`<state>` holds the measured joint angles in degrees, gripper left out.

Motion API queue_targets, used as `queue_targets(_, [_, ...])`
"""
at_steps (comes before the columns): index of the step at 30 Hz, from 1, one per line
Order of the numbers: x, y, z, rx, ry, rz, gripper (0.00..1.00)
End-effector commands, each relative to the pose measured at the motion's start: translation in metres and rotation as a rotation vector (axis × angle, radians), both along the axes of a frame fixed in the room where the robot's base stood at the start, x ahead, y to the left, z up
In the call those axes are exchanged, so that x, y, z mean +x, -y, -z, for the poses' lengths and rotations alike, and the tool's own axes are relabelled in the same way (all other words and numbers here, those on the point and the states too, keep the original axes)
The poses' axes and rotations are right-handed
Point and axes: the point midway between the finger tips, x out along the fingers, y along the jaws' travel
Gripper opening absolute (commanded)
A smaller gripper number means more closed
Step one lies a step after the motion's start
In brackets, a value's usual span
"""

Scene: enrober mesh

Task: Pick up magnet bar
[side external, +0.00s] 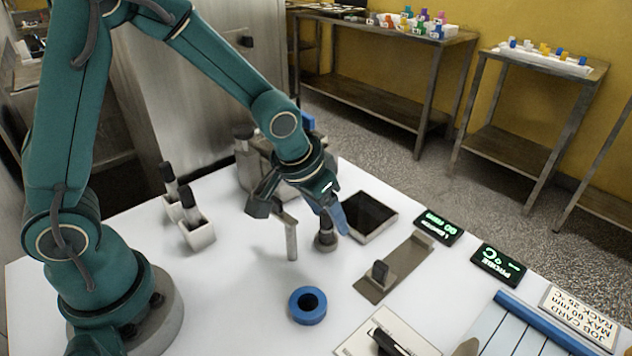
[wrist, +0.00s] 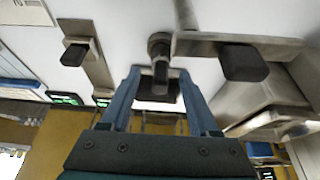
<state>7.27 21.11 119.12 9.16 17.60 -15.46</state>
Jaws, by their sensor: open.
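My gripper (side external: 300,217) is open above the table. In the wrist view my gripper (wrist: 160,73) shows its two blue fingers apart. A short metal post with a dark block-shaped grip (wrist: 159,70) shows between the fingers, and I see no finger touching it. The post's round foot (side external: 325,240) shows in the side view just below the right finger. This appears to be the magnet bar, but no label shows. My gripper hides its upper part in the side view.
A dark tray (side external: 394,220), a metal plate with a black grip (side external: 376,292), and a blue ring (side external: 294,309) lie around. White holders (side external: 199,238) stand left. Table before the ring is clear.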

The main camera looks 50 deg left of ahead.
Motion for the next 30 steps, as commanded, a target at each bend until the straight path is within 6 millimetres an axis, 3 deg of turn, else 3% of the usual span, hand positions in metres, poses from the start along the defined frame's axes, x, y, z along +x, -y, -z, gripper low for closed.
queue_targets(4, [-0.0001, -0.0001, -0.0002, 0.000, 0.000, 0.000, 0.58])
queue_targets(6, [-0.0001, -0.0001, -0.0002, 0.000, 0.000, 0.000, 0.31])
queue_targets(9, [-0.0001, -0.0001, -0.0003, 0.000, 0.000, 0.000, 0.00])
queue_targets(30, [-0.0001, 0.0000, -0.0005, 0.000, 0.000, 0.000, 0.00])
